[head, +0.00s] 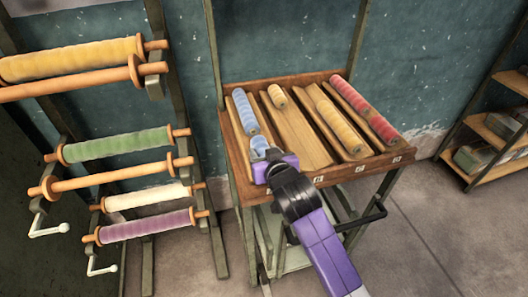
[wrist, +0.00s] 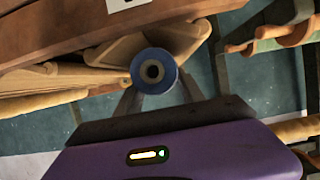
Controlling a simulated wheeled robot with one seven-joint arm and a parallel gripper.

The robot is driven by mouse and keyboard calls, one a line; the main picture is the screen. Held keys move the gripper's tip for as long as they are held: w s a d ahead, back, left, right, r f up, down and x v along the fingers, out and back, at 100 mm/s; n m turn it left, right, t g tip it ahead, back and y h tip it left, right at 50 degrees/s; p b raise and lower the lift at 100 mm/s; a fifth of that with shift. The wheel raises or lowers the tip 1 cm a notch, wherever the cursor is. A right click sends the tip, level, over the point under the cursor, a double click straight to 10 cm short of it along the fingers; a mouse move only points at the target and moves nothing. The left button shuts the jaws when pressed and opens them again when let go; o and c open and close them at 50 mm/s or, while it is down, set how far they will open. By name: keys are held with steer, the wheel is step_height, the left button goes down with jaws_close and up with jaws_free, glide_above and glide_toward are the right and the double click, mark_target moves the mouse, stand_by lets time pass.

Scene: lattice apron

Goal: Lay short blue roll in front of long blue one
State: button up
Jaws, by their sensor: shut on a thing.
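The long blue roll (head: 245,111) lies in the leftmost groove of the slanted wooden rack. The short blue roll (head: 258,147) is at the front end of that same groove, in line with the long one and just nearer to me. My gripper (head: 264,153) is shut on the short roll; its wrist partly hides the roll. In the wrist view the short blue roll (wrist: 153,66) shows end-on, with a dark core hole, between the two fingers of my gripper (wrist: 158,88). Whether it rests on the groove or touches the long roll I cannot tell.
The rack (head: 312,178) also holds a short yellow roll (head: 277,96), a long yellow roll (head: 340,126) and a red roll (head: 366,108). A stand with several coloured rollers (head: 115,146) is at the left. Shelves (head: 497,128) stand at the right, with open floor before them.

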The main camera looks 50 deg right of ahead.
steer(key=shift+f, duration=0.4)
steer(key=o, duration=1.5)
steer(key=shift+c, duration=0.2)
steer(key=shift+r, duration=0.1)
